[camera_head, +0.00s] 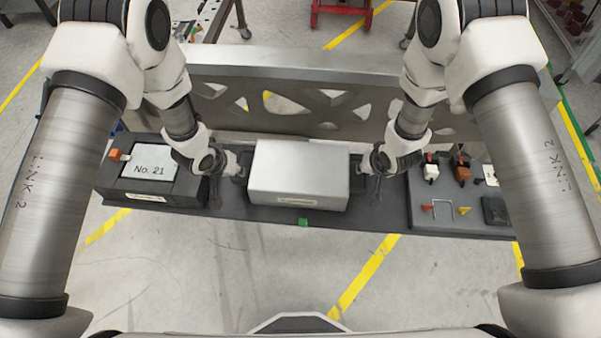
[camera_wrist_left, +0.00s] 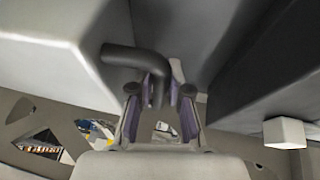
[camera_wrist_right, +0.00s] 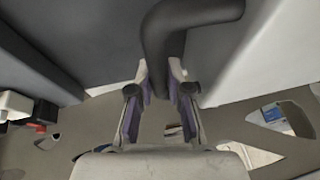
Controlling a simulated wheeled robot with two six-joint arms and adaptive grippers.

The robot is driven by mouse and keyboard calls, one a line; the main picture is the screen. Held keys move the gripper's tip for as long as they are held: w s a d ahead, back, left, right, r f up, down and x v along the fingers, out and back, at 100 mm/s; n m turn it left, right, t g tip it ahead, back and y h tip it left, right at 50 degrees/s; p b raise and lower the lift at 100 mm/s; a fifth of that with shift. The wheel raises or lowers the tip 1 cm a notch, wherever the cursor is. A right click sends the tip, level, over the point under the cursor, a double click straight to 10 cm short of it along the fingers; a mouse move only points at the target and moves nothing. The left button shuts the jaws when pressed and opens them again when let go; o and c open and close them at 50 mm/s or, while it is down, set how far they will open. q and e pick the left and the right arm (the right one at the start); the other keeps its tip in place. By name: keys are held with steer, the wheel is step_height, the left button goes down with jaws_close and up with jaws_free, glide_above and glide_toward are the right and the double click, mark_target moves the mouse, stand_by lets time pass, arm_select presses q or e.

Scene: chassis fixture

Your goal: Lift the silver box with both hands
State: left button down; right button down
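The silver box (camera_head: 300,170) sits level on the dark bench in the head view. Its pale side shows at left in the left wrist view (camera_wrist_left: 45,60) and at right in the right wrist view (camera_wrist_right: 262,50). A dark bent handle (camera_wrist_left: 135,57) sticks out of its left side, and another dark handle (camera_wrist_right: 190,22) out of its right side. My left gripper (camera_head: 238,168) is beside the box's left end, its fingers spread with the handle between them. My right gripper (camera_head: 370,172) is likewise open around the right handle. Finger contact is unclear.
A dark case marked No. 21 (camera_head: 113,186) stands at the left of the bench. A dark board (camera_head: 440,216) with small switches and parts lies at the right. A metal rail with cutouts (camera_head: 300,66) runs behind. A small green mark (camera_head: 303,222) is on the front edge.

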arm_select(q)
steer(key=shift+r, duration=0.15)
arm_select(e)
steer(key=shift+r, duration=0.1)
